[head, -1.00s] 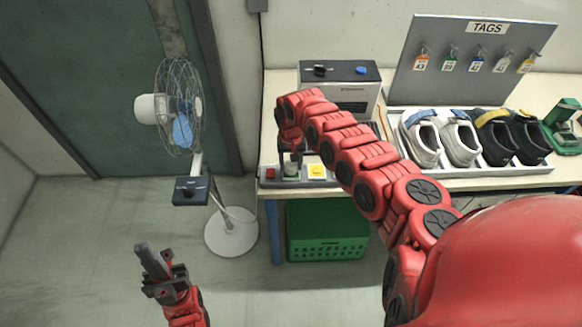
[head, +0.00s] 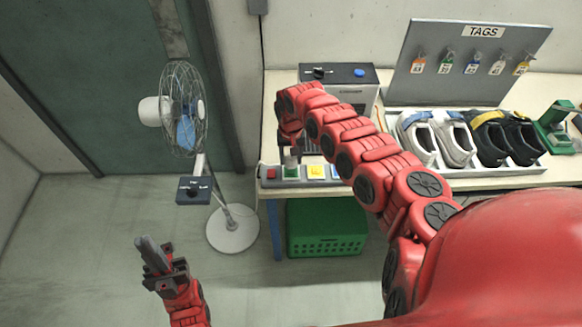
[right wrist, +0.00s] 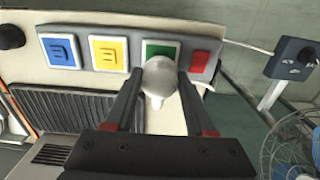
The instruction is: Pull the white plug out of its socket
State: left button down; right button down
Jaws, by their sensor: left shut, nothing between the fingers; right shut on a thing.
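The white plug (right wrist: 158,80) is between the fingers of my right gripper (right wrist: 160,88) in the right wrist view. The green socket (right wrist: 160,48) shows behind it, much of its face bare, and the plug overlaps its lower edge. In the head view the green socket (head: 291,171) shows below my right gripper (head: 290,150), with the plug appearing raised above it. My right gripper is shut on the plug. My left gripper (head: 142,243) is shut and empty, over the floor at lower left, far from the strip.
The strip (head: 265,182) also bears yellow (right wrist: 109,53) and blue (right wrist: 60,52) sockets and a red switch (right wrist: 200,62). Behind it stands a grey box (head: 355,92). A fan (head: 185,110) stands left of the table. Shoes (head: 455,140) sit in a tray at right. A green crate (head: 322,240) is below.

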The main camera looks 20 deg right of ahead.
jog(key=shift+r+p, duration=0.5)
jog(key=shift+r, duration=0.2)
